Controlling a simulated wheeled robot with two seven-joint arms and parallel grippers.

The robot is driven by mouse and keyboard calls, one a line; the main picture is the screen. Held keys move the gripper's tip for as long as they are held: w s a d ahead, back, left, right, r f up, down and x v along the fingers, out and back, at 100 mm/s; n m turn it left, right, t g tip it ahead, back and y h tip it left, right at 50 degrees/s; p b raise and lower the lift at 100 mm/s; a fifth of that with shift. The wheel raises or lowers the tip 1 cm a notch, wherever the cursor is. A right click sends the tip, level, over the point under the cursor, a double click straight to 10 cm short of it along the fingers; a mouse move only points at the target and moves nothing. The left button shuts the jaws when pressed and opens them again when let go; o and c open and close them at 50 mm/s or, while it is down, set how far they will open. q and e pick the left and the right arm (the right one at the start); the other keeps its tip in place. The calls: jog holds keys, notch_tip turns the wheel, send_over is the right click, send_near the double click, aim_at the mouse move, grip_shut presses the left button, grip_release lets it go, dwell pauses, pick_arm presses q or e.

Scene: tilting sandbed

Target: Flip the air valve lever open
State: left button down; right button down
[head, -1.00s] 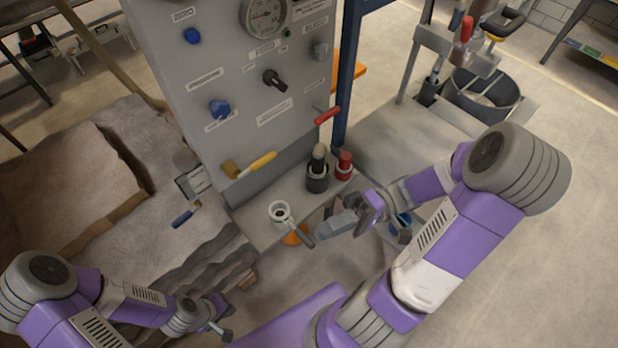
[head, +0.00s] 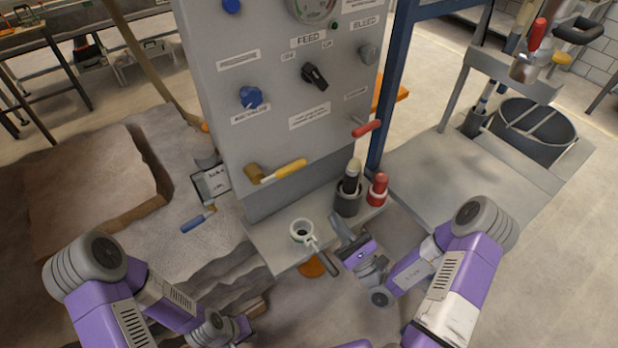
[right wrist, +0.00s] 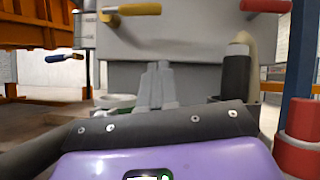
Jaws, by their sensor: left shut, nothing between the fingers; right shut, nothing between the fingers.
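A grey panel (head: 265,110) carries a lever with a yellow handle (head: 290,168) on a brass body, pointing right. A red-handled lever (head: 367,129) sits higher at right. A blue-handled lever (head: 197,219) is low at left. The small labels are unreadable, so I cannot tell which is the air valve. In the right wrist view, the yellow handle (right wrist: 140,9) and red handle (right wrist: 266,5) show at the top. My right gripper (head: 340,228) is shut and empty, below the yellow lever and apart from it. My left gripper (head: 243,328) is shut at lower left, low over the sand.
A white-rimmed cup with a handle (head: 302,231) stands on the ledge beside my right gripper. A dark holder with a pale-topped tool (head: 349,190) and a red cylinder (head: 378,188) stand behind it. A blue post (head: 391,85) rises right of the panel.

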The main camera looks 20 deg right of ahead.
aim_at(283, 172)
jog(key=s+r+x, duration=0.1)
jog(key=r+x, duration=0.1)
jog(key=x, duration=1.1)
jog(key=shift+s, duration=0.4)
jog(key=shift+r+n, duration=0.2)
jog(key=shift+n, duration=0.1)
